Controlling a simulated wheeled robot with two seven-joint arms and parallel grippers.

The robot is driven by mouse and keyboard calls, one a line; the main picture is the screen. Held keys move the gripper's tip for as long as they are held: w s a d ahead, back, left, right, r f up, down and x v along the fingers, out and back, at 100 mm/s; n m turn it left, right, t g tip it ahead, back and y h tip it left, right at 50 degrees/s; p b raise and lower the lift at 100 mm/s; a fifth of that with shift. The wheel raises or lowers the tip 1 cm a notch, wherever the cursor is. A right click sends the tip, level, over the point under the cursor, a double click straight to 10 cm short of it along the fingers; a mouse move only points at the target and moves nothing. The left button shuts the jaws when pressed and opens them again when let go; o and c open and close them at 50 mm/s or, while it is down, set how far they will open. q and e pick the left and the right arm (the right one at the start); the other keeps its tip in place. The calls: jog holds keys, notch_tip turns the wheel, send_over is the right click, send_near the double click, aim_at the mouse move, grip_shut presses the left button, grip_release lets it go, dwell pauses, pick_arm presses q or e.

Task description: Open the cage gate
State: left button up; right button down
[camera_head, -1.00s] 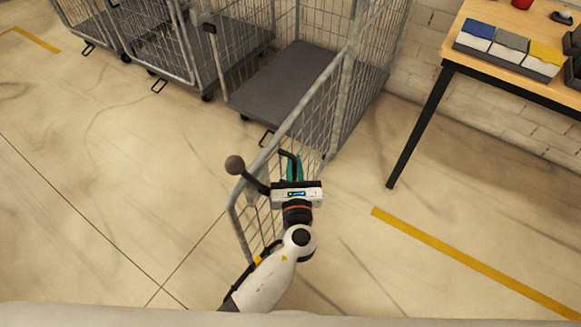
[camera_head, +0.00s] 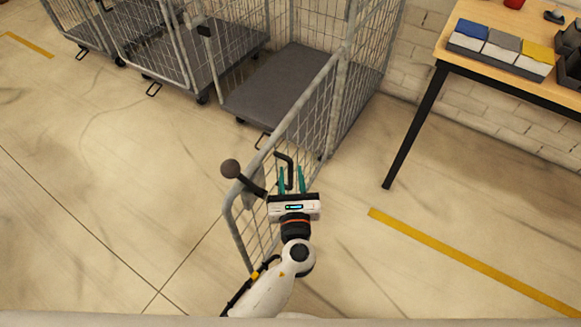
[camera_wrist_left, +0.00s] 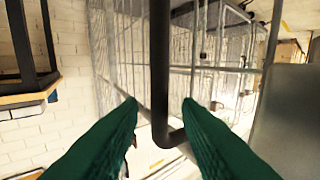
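The wire-mesh cage gate (camera_head: 303,125) swings out from the roll cage (camera_head: 357,100) toward me and stands open. A black bar handle (camera_head: 285,157) sticks up on its right side, and a dark round knob on a lever (camera_head: 231,168) shows on its left. My left gripper (camera_head: 292,172) is at the gate's near end with its teal fingers apart. In the left wrist view, the black handle bar (camera_wrist_left: 160,70) runs between the two open green fingers (camera_wrist_left: 161,101), with gaps visible on both sides. My right gripper is not in view.
The cage has a grey base (camera_head: 275,85). Other roll cages (camera_head: 180,60) stand at the upper left. A wooden table (camera_head: 500,75) with coloured boxes stands at the upper right. Floor is clear on both sides, with a yellow line (camera_head: 460,258) at right.

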pick_arm(q)
jog(key=s, duration=0.9)
jog(key=shift+s+d, duration=0.2)
jog(key=shift+d, duration=0.2)
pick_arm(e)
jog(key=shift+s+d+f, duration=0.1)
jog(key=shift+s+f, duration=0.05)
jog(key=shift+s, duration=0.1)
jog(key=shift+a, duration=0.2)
